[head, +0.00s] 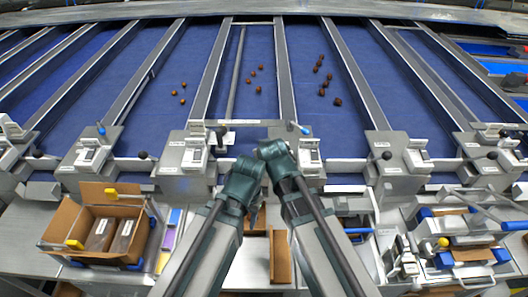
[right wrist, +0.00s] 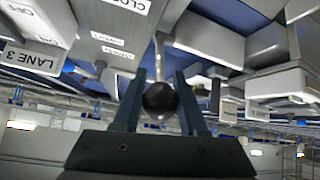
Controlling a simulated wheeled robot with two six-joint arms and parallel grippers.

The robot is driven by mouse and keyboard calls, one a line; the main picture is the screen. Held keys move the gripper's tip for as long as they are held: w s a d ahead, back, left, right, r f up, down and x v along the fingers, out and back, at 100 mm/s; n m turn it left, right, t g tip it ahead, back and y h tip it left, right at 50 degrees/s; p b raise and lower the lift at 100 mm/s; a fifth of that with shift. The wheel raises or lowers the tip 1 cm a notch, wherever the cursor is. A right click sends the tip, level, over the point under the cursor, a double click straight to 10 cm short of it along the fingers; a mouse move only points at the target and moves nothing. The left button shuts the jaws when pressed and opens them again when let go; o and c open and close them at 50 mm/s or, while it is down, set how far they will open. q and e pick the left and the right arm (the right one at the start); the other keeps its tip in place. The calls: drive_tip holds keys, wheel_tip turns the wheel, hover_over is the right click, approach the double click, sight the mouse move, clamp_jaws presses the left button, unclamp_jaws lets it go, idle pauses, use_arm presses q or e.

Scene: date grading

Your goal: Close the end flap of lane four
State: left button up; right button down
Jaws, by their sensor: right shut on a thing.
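My right gripper (head: 268,148) is at the front end of the middle lane. The right wrist view shows its fingers (right wrist: 158,82) closed around a black ball knob (right wrist: 160,98) on a thin rod. In the head view that knob is hidden by my gripper. A sign reading LANE 3 (right wrist: 32,62) is left of the knob in the right wrist view. A pale crossbar (head: 245,123) spans the middle lane's end; I cannot tell whether it is part of the flap. My left gripper (head: 241,162) is just beside the right one; its fingers are not clear.
Several dates lie in the lanes, some in the middle lane (head: 255,75). Grey control boxes (head: 196,152) stand between lanes, with other black knobs (head: 386,155) beside them. An open cardboard box (head: 72,225) is at the lower left. Brown cardboard (head: 281,255) lies below my arms.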

drive_tip(key=shift+r, duration=0.1)
idle(0.8)
drive_tip(key=shift+c, duration=2.3)
unclamp_jaws()
drive_tip(key=shift+s+a+r, duration=0.1)
drive_tip(key=shift+s, duration=0.05)
use_arm(q)
drive_tip(key=shift+s, duration=0.1)
drive_tip(key=shift+r, duration=0.1)
